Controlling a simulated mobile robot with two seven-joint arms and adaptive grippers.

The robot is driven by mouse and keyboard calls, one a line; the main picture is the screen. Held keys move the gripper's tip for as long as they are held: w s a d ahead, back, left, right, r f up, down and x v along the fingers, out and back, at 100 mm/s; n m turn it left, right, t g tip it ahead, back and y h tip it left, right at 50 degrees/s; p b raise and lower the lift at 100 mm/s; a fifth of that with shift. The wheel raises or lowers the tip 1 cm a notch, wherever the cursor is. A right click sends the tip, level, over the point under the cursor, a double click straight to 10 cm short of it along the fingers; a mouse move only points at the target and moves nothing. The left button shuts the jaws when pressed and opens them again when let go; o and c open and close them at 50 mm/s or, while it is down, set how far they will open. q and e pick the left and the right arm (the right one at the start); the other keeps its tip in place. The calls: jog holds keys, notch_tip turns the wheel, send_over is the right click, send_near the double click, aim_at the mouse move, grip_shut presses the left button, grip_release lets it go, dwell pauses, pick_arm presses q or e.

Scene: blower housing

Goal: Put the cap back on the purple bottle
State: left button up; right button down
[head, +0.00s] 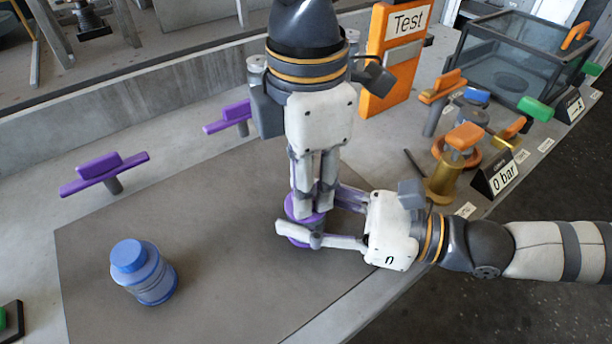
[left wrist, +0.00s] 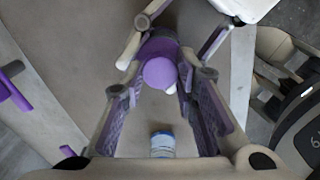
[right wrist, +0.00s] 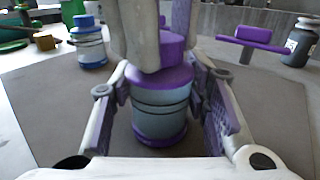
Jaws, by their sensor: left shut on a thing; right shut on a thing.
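The purple-and-grey bottle (right wrist: 160,108) stands upright on the mat between the fingers of my right gripper (head: 306,222), which is shut on it from the side. The purple cap (right wrist: 172,50) is at the bottle's top, directly over its purple shoulder. My left gripper (head: 308,205) points straight down and is shut on the cap, which also shows in the left wrist view (left wrist: 160,72). Left fingers hide part of the cap and neck in the right wrist view, so I cannot tell whether the cap is fully seated.
A blue bottle (head: 150,275) with a blue cap stands on the grey mat (head: 210,215) at left. Purple handles (head: 104,174) stand behind the mat. An orange Test sign (head: 395,60), a brass valve (head: 447,172) and a glass tank (head: 510,70) occupy the right.

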pick_arm(q)
jog(key=o, duration=0.7)
jog(key=shift+o, duration=0.2)
jog(key=shift+r, duration=2.25)
jog(key=shift+c, duration=0.3)
